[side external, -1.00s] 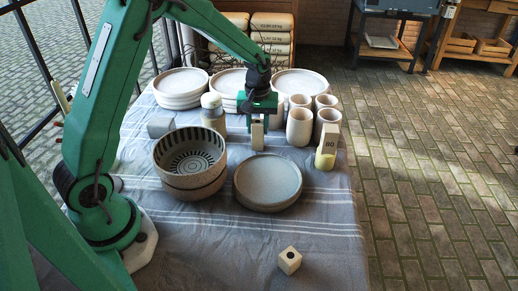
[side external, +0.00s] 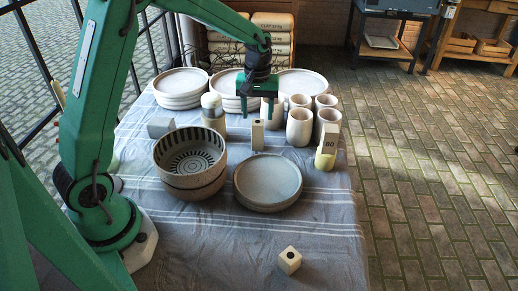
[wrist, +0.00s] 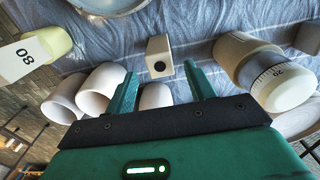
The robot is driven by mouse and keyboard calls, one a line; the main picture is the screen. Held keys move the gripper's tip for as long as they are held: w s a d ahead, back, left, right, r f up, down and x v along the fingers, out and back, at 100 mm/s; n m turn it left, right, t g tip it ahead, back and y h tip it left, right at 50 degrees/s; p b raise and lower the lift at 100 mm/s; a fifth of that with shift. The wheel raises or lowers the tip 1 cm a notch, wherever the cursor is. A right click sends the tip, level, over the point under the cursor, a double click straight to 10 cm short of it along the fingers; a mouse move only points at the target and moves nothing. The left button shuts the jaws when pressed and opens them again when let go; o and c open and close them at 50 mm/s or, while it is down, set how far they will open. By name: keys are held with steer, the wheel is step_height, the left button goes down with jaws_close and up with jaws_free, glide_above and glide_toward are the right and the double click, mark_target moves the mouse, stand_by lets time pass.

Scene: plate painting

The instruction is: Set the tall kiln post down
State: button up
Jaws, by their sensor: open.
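The tall kiln post (side external: 257,137), a pale block with a dark hole in its top, stands upright on the striped cloth behind the round plate (side external: 268,183). In the wrist view the post (wrist: 159,56) shows its holed end between and beyond my fingertips. My gripper (side external: 257,116) is open and empty just above the post, clear of it. Its two green fingers also show spread in the wrist view (wrist: 160,74).
Several cups (side external: 300,127) stand close to the right. A lidded jar (side external: 213,115) and patterned bowls (side external: 190,165) are left. A short holed block (side external: 289,261) sits in front, with free cloth around.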

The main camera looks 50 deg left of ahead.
step_height(320, 180, up, 7)
stand_by(0.4)
steer(key=shift+s+r, duration=0.1)
stand_by(0.4)
steer(key=s+d+r+m+t, duration=0.4)
steer(key=s+r, duration=0.4)
steer(key=s, duration=0.4)
steer(key=s+d+f+m+t, duration=0.1)
steer(key=s+m, duration=0.4)
steer(key=s, duration=0.6)
steer(key=shift+s+d+f+t, duration=0.25)
steer(key=shift+s+d+t, duration=0.05)
steer(key=shift+s+d, duration=0.05)
stand_by(0.4)
